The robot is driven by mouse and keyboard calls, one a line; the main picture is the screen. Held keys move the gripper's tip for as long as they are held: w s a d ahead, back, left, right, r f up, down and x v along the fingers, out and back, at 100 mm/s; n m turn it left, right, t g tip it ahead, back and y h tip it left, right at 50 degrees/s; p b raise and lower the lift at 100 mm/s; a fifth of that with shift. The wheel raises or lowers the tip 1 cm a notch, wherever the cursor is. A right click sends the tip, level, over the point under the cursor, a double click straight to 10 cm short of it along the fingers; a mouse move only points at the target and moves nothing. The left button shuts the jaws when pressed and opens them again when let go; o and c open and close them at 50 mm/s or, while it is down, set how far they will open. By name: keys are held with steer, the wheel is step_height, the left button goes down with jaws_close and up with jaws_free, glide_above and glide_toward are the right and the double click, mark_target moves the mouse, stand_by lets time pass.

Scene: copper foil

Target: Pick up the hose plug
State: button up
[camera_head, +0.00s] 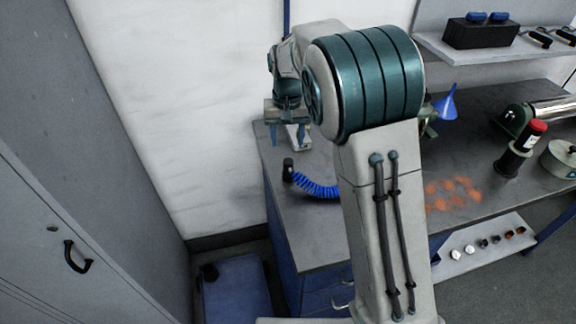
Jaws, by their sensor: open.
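A blue coiled hose (318,188) lies on the grey workbench top near its left edge. A small black end piece (288,170), which looks like the hose plug, stands at the hose's left end. My gripper (288,140) is open and points down above the back left corner of the bench. In the picture it is above the black piece and apart from it. A pale metallic item (298,137) shows just behind or between the fingers; I cannot tell which. My arm hides the hose's right end and the middle of the bench.
The workbench (310,236) has free room in front of the hose. To the right are a blue funnel (446,104), a red-capped dark bottle (521,148) and orange marks. A shelf (490,52) hangs at the upper right. A grey cabinet (75,170) stands left.

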mark_target(288, 161)
step_height(288, 161, down, 3)
steer(key=shift+f, duration=0.1)
steer(key=f, duration=0.2)
steer(key=s+f+p, duration=0.1)
steer(key=f, duration=0.1)
steer(key=shift+s+d+f, duration=0.1)
steer(key=shift+s+f, duration=0.1)
steer(key=shift+f, duration=0.4)
jaws_close()
